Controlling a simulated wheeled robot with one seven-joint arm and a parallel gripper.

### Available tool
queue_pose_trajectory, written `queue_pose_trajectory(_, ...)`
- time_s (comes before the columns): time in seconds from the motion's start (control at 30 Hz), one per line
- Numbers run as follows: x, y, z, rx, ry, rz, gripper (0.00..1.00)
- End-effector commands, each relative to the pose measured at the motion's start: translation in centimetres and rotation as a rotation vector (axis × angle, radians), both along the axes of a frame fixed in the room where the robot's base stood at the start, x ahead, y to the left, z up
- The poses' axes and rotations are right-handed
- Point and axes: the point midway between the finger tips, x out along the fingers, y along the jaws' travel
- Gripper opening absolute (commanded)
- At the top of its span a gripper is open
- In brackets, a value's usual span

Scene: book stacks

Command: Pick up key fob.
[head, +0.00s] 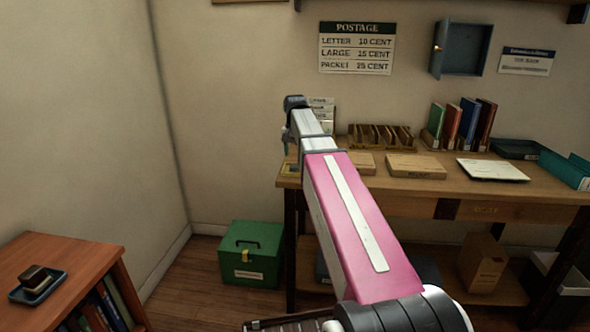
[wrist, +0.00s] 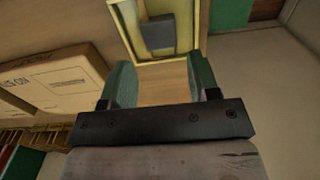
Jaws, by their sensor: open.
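A dark grey, block-like object (wrist: 158,32), which may be the key fob, lies in a shallow yellow-rimmed tray (wrist: 127,22) at the top of the wrist view. My gripper (wrist: 162,70) is open, with its two green fingers apart and only bare wooden desk top showing between them. The tray and grey object lie just beyond the fingertips. In the head view, a bit of the yellow tray (head: 288,169) shows at the desk's left end.
The wooden desk (head: 480,192) holds cardboard packets (head: 416,167), a wooden sorter (head: 382,137), upright books (head: 468,125) and a white pad (head: 492,170). A green box (head: 251,253) stands on the floor beside it. A low bookcase (head: 70,255) with a small dish (head: 38,286) is at left.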

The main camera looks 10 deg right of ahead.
Motion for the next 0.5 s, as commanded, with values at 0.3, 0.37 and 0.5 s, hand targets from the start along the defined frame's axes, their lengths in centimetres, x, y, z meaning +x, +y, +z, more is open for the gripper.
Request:
queue_pose_trajectory(0.3,-0.2,0.0,-2.3,0.0,0.001,0.0,0.55)
queue_pose_trajectory(0.37,-0.3,0.1,-3.1,0.0,0.001,0.0,0.55)
queue_pose_trajectory(0.5,-0.3,0.1,-4.9,0.0,0.001,0.0,0.55)
